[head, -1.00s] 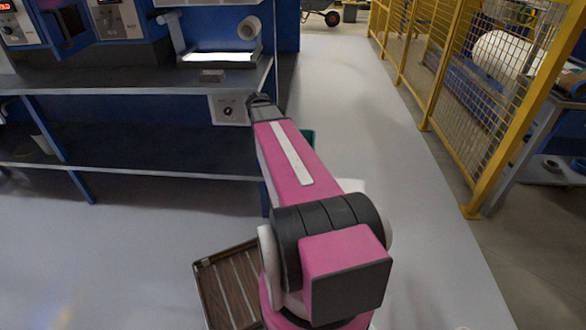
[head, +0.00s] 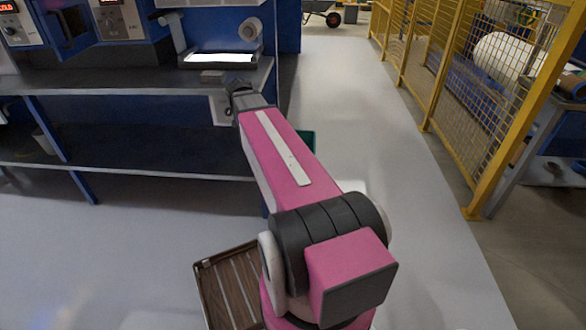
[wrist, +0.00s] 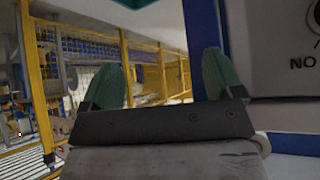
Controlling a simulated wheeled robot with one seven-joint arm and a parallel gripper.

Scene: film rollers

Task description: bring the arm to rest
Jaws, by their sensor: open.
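My gripper (wrist: 160,80) shows in the wrist view with two green fingers held apart and nothing between them. A white panel with a dark knob (wrist: 314,18) and the letters "NO" is close on its right, with a blue edge beside it. In the head view my pink arm reaches forward towards the right end of the workbench (head: 130,75). The gripper's fingers are hidden in the head view behind the arm.
A lit tray (head: 220,59) and a roll (head: 250,28) are on the bench's right end. A yellow mesh fence (head: 475,85) runs along the right. The pale floor (head: 400,200) between bench and fence is clear. A brown slatted tray (head: 228,290) is beside my arm's base.

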